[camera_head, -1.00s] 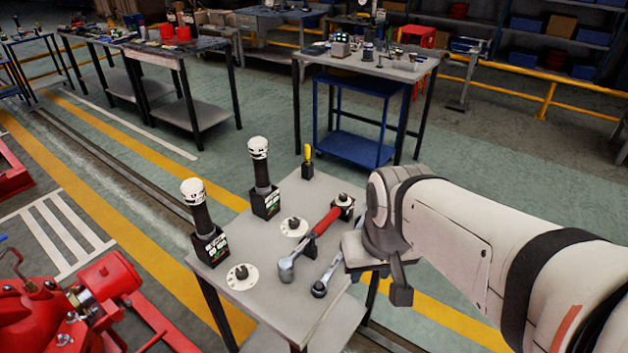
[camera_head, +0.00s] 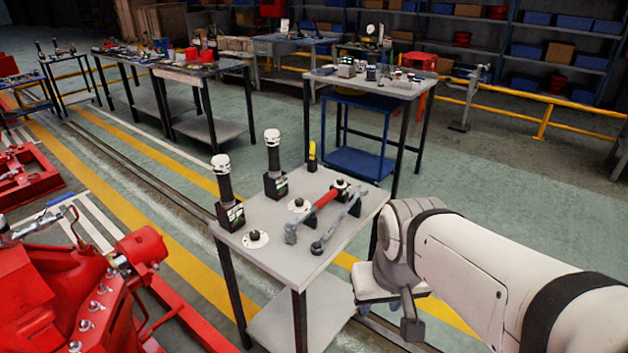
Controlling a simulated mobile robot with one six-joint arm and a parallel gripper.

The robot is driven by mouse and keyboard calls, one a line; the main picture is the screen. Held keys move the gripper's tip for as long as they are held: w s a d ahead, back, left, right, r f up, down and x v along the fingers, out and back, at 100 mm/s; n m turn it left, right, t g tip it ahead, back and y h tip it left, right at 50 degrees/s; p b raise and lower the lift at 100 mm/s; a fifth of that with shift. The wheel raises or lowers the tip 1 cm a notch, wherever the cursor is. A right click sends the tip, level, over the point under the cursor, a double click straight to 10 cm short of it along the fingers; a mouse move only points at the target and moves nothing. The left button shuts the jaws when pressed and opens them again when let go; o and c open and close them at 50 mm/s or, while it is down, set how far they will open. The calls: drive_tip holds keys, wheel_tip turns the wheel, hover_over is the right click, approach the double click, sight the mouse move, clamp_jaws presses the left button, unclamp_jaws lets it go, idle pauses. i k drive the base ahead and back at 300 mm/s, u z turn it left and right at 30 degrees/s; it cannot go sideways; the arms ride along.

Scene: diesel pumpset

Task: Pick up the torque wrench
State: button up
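A wrench with a red handle (camera_head: 327,198), which looks like the torque wrench, lies on a small grey table (camera_head: 262,262). Its metal head points toward the near edge. Beside it on the right lies a plain grey wrench (camera_head: 341,219), apart from it. My gripper (camera_head: 392,308) is off the table's right side, in front of it and lower in the picture. It touches neither wrench. I see it from behind and the side, and its finger gap is hidden.
Two black tools with white tops (camera_head: 222,180) (camera_head: 273,150) stand in holders on the table's left side. White discs (camera_head: 255,239) lie near them. A yellow-handled tool (camera_head: 312,152) stands at the back. Red machinery (camera_head: 95,290) fills the lower left.

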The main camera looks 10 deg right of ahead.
sight(290, 229)
drive_tip(key=u, duration=0.15)
drive_tip(key=i, duration=0.9)
drive_tip(key=z, duration=0.1)
